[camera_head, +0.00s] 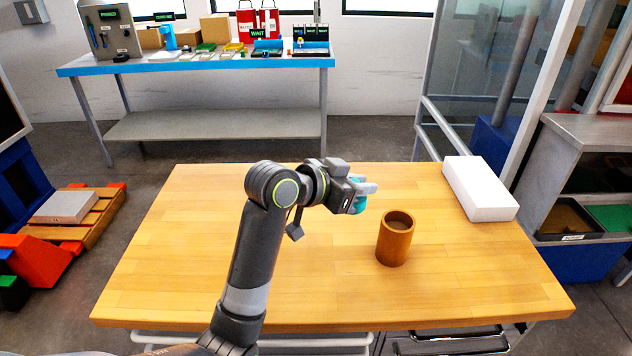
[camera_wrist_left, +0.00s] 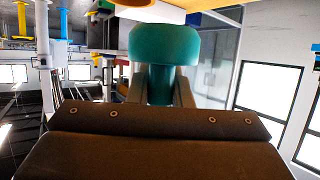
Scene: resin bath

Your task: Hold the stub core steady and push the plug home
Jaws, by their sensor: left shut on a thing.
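The stub core (camera_head: 394,243), a brown open-topped cylinder, stands upright on the wooden table, right of the middle. My left gripper (camera_head: 366,191) is above the table, up and to the left of the core and apart from it. It is shut on the teal plug (camera_head: 358,203), which is partly hidden by the fingers in the head view. In the left wrist view the plug (camera_wrist_left: 164,48) shows a wide round head and a narrower stem, with the stem between the two fingers of the gripper (camera_wrist_left: 164,88). My right gripper is not in view.
The wooden table (camera_head: 190,260) is largely clear around the core. A white block (camera_head: 480,188) lies at its back right. A blue-edged bench (camera_head: 200,65) with several items stands behind, by the wall. A shelf with bins (camera_head: 570,218) is at the right.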

